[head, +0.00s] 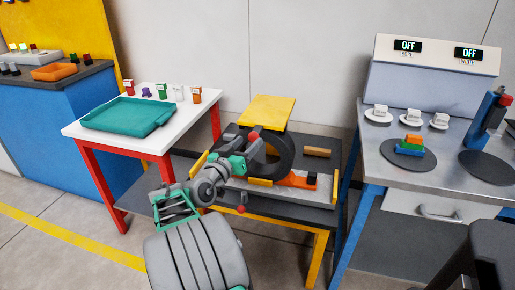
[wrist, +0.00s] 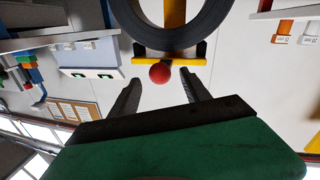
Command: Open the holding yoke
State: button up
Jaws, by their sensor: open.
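The dark coil (head: 286,150) stands upright on the low bench, with a flat yellow plate (head: 268,110) over its top; this looks like the holding yoke. In the wrist view, a yellow bar (wrist: 185,60) with dark end pieces lies along the rim of the coil (wrist: 150,38). A red ball knob (wrist: 160,73) sits at that bar; a red knob also shows in the head view (head: 254,135). My gripper (head: 258,144) is open in front of the coil. In the wrist view its fingers (wrist: 160,82) lie either side of the knob, not visibly touching it.
Another red knob (head: 241,209) is low in front. A white table with a teal tray (head: 125,115) stands left; a metal table (head: 430,172) with a control box (head: 435,70) stands right.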

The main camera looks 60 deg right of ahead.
aim_at(259, 131)
jog(key=d, duration=0.7)
jog(key=shift+s+d+r, duration=0.1)
jog(key=shift+s+d, duration=0.05)
jog(key=shift+d, duration=0.15)
jog(key=shift+c, duration=0.2)
jog(key=c, duration=0.6)
grip_shut()
jog(key=shift+s, duration=0.1)
